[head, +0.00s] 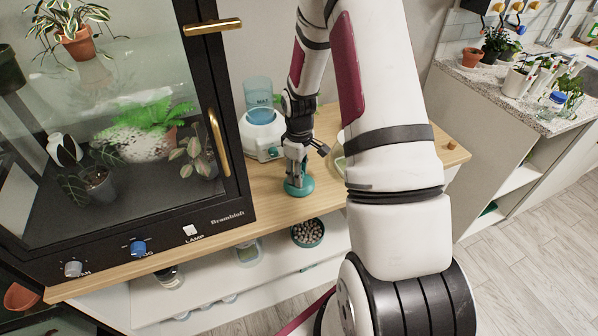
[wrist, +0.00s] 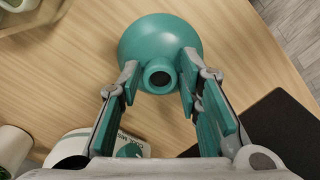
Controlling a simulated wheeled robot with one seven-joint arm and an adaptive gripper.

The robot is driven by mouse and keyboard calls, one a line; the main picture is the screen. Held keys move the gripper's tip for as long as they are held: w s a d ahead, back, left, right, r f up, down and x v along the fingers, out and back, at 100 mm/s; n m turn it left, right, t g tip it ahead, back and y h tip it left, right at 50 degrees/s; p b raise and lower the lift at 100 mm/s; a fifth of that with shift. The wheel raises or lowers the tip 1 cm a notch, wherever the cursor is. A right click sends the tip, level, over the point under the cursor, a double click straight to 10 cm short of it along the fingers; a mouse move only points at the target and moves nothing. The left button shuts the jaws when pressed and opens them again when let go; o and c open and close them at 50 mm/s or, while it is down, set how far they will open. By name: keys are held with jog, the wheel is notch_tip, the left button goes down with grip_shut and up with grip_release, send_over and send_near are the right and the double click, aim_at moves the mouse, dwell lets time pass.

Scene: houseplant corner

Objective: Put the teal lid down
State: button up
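The teal lid (head: 299,188) is a round shallow dome near the front edge of the wooden tabletop. In the wrist view the lid (wrist: 155,40) faces me knob side up, with a round, dark-centred knob. My gripper (head: 296,165) points down over it. In the wrist view the two fingers of my gripper (wrist: 160,82) stand close on both sides of the knob and appear shut on it. The lid looks level and at or very near the wood; its underside is hidden, so exact contact is unclear.
A white humidifier (head: 262,135) with a blue tank stands just behind-left of the lid. A black glass plant cabinet (head: 226,110) fills the left. A bowl of pebbles (head: 308,233) is on the shelf below. Bare wood (head: 265,205) lies around the lid.

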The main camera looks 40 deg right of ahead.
dwell(0.3)
notch_tip(320, 180, up, 12)
jog(key=shift+r, duration=0.15)
dwell(0.4)
dwell(0.5)
